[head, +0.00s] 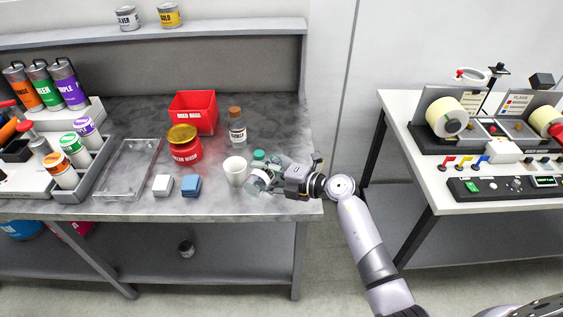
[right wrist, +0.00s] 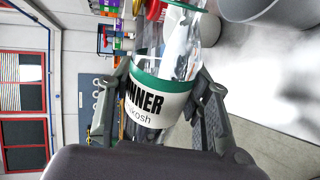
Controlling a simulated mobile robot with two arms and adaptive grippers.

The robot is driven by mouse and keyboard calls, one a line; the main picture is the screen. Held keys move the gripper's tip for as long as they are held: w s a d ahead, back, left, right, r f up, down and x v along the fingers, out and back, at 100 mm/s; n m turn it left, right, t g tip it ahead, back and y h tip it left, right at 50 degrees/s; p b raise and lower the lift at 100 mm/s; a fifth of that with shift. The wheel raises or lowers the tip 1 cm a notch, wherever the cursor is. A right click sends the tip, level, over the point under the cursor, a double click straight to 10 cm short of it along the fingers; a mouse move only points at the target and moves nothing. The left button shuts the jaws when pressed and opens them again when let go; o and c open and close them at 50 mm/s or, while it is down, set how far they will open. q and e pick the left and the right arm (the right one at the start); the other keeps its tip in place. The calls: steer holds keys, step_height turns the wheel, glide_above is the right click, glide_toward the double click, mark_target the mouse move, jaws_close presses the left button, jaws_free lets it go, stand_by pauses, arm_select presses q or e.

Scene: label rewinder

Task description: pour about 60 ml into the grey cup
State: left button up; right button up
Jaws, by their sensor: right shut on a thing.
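The light grey cup (head: 235,171), nearly white here, stands upright near the table's front edge. Its rounded wall (right wrist: 262,10) shows at the top of the right wrist view. My right gripper (head: 277,176) is just right of the cup, its fingers shut around a clear bottle (head: 258,182). In the right wrist view the bottle (right wrist: 158,95) has a green-banded white label reading "...NNER". It sits between both fingers (right wrist: 162,88). The bottle looks tilted; its mouth and liquid level are unclear, and I see no stream. The cup's inside is not clearly visible. My left gripper is out of view.
A red jar (head: 184,150), a brown-capped bottle (head: 237,130) and a red bin (head: 193,112) stand behind the cup. White and blue blocks (head: 191,185) lie to its left beside a clear tray (head: 127,172). The rewinder table (head: 450,205) is across a gap at right.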

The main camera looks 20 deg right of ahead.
steer(key=shift+r+p, duration=0.25)
steer(key=shift+p, duration=0.15)
steer(key=shift+s+a, duration=0.2)
steer(key=shift+r+m+p, duration=0.2)
steer(key=shift+m+p, duration=0.2)
steer(key=shift+p, duration=0.15)
step_height(320, 180, down, 3)
steer(key=n+b, duration=0.1)
steer(key=b, duration=0.5)
steer(key=shift+s+a+r+n, duration=0.1)
steer(key=shift+s+r+n, duration=0.05)
steer(key=shift+n, duration=0.25)
steer(key=shift+r, duration=0.25)
steer(key=f+n+b, duration=0.1)
steer(key=b, duration=0.1)
steer(key=shift+s+f+t+h+b, duration=0.1)
steer(key=shift+f+t+h+b, duration=0.05)
steer(key=shift+t+h+b, duration=0.2)
steer(key=shift+a+f+n+b, duration=0.15)
steer(key=shift+n+b, duration=0.25)
steer(key=shift+b, duration=0.4)
steer(key=shift+s, duration=0.1)
